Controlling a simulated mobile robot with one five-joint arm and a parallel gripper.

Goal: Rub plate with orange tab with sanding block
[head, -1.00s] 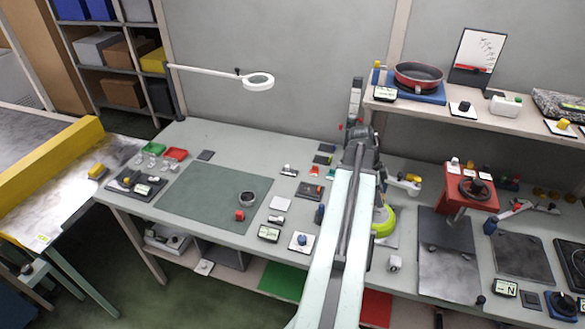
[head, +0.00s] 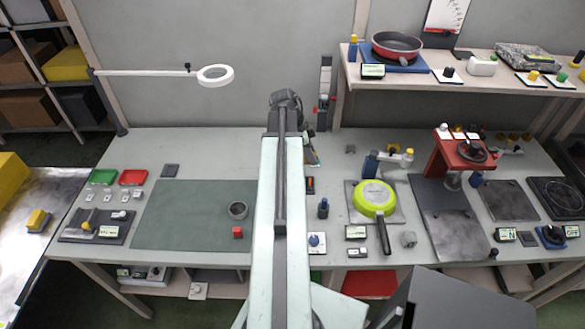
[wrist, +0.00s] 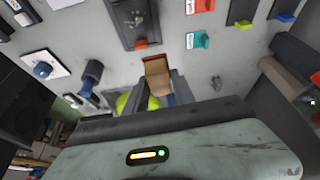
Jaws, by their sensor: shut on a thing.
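A dark plate with an orange tab (wrist: 134,18) lies on the bench at the top of the wrist view, its orange end toward my gripper. My gripper (wrist: 160,88) is shut on a brown block, which looks like the sanding block (wrist: 157,72). The block is close to the orange tab; I cannot tell whether they touch.
Teal-tabbed (wrist: 199,40), yellow-tabbed (wrist: 240,12) and blue-tabbed (wrist: 285,9) pieces lie nearby. A blue-handled tool (head: 323,208) and lime pan (head: 374,198) are right of my arm.

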